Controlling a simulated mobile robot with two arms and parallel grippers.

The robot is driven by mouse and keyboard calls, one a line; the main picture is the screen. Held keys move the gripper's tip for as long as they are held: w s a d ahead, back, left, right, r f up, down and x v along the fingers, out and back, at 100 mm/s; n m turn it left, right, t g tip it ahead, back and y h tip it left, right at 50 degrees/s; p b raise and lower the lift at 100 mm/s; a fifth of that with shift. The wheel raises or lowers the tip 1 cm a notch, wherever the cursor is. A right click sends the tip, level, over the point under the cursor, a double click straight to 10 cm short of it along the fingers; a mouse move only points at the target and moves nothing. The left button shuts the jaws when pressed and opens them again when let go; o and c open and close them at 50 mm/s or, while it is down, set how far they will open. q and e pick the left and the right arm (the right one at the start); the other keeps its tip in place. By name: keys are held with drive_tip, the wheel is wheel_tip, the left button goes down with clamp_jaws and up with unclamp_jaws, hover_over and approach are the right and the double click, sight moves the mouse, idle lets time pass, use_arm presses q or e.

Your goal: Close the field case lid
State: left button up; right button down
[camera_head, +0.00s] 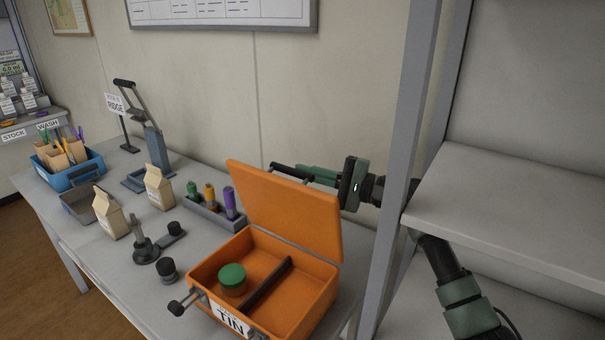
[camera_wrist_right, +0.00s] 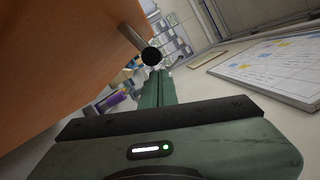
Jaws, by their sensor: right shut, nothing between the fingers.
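The orange field case (camera_head: 318,306) stands on the table with its lid (camera_head: 285,205) raised, tilted slightly back. Inside are a round green-topped container (camera_head: 232,277) and a dark divider bar. A label reading TIN and a dark latch handle are on its front. My right gripper (camera_head: 290,172) is shut and empty, behind the lid near its top edge; the lid hides part of it. In the right wrist view, the lid's orange back (camera_wrist_right: 60,50) fills the left, with a metal rod with a dark end (camera_wrist_right: 146,50) at the fingers. I cannot tell whether they touch. My left gripper is not in view.
A grey shelf upright (camera_head: 408,150) and shelf (camera_head: 510,215) stand right of the case, close to my right arm. Left of the case are a rack of coloured tubes (camera_head: 213,213), paper bags (camera_head: 158,187), a dark stopper (camera_head: 167,270) and a lever press (camera_head: 150,150).

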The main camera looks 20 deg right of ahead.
sight(286, 206)
drive_tip(key=s+a+n, duration=0.1)
drive_tip(key=a, duration=0.1)
drive_tip(key=s+a+n+p, duration=0.1)
drive_tip(key=s+a, duration=0.1)
drive_tip(key=s+a+n, duration=0.1)
drive_tip(key=shift+s+a+r+g, duration=0.15)
drive_tip(key=shift+s+a+g, duration=0.15)
drive_tip(key=shift+a+g, duration=0.1)
drive_tip(key=shift+s+a, duration=0.2)
use_arm(q)
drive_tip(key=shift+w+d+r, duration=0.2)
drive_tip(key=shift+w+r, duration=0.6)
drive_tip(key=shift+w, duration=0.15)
drive_tip(key=shift+p, duration=0.3)
use_arm(e)
drive_tip(key=shift+w, duration=0.15)
